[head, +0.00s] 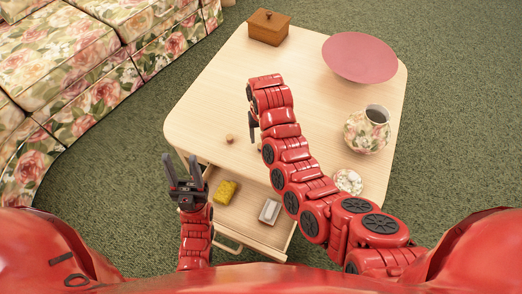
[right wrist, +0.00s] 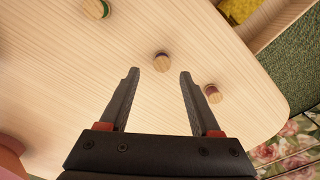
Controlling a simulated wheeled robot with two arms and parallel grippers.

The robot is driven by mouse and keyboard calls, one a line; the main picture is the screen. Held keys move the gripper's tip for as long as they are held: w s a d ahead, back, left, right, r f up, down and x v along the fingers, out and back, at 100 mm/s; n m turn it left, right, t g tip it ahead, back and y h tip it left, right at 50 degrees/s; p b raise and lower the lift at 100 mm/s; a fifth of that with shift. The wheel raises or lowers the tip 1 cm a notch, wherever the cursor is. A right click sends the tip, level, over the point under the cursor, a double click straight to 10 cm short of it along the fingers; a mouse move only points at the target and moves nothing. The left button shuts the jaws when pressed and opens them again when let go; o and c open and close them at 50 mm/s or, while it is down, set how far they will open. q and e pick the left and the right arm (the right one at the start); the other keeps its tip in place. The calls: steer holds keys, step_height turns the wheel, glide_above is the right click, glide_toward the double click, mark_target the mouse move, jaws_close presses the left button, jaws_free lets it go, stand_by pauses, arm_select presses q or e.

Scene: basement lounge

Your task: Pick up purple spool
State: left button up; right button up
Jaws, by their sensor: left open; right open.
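Several small wooden-ended spools lie on the light wood table (head: 200,110). In the right wrist view one spool (right wrist: 161,61) with a dark, possibly purple, band sits beyond and between my right fingertips. A second spool (right wrist: 213,93) with a reddish-purple band is just right of the right finger; it also shows in the head view (head: 229,138). I cannot tell for sure which is purple. My right gripper (right wrist: 158,73) is open and empty above the table, mostly hidden by its arm in the head view. My left gripper (head: 180,168) is open and empty, left of the drawer.
A green spool (right wrist: 97,8) lies farther left. The open drawer (head: 238,222) holds a yellow item (head: 226,192) and a small pale box (head: 269,211). A wooden box (head: 269,27), pink bowl (head: 360,58), floral vase (head: 367,130) and floral sofa (head: 95,100) stand around.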

step_height(320, 180, down, 6)
steer(key=shift+a+r+b, duration=0.15)
steer(key=shift+b, duration=0.65)
jaws_close()
